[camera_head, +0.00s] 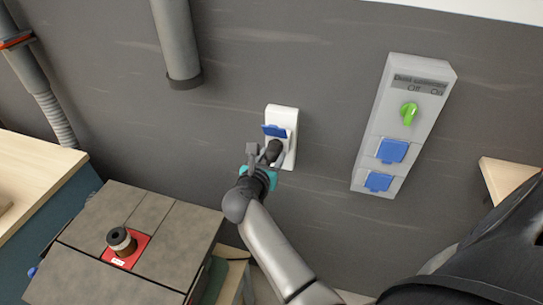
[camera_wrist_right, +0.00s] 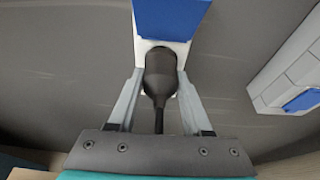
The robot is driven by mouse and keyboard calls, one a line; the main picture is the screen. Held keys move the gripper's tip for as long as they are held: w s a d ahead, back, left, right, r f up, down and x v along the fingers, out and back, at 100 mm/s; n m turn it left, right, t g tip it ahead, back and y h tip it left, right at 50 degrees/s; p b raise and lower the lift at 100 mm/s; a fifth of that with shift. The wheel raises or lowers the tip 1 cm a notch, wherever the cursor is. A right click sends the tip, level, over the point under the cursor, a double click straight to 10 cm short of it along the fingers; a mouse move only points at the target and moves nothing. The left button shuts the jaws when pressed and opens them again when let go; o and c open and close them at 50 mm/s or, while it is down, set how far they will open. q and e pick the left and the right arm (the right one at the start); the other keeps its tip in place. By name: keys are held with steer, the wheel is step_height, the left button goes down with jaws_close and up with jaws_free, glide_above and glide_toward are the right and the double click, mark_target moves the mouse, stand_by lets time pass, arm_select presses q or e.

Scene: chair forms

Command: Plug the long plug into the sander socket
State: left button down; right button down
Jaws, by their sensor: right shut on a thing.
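A small white wall socket (camera_head: 283,118) with a raised blue flap (camera_head: 275,131) is mounted on the grey wall; it likely is the sander socket, though I read no label on it. My right gripper (camera_head: 265,153) is shut on a black plug (camera_head: 273,150), directly in front of this socket. In the right wrist view the plug (camera_wrist_right: 160,72) sits between the two fingers, its cable running back toward the palm. Its far end meets the white socket face below the blue flap (camera_wrist_right: 170,18). How deep it sits is hidden. My left gripper is not in view.
A grey panel (camera_head: 424,95) with a green switch (camera_head: 409,113) and blue-capped sockets hangs to the right. A grey pipe (camera_head: 177,40) ends above left. A machine table (camera_head: 70,275) with a red insert stands lower left. Wall between socket and panel is clear.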

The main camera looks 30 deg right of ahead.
steer(key=shift+w+d+r, duration=0.15)
steer(key=shift+w+d, duration=0.1)
steer(key=shift+d, duration=0.25)
stand_by(0.3)
steer(key=c, duration=0.7)
jaws_free()
steer(key=shift+c, duration=0.2)
steer(key=o, duration=0.3)
steer(key=shift+o, duration=0.9)
steer(key=shift+a, duration=0.1)
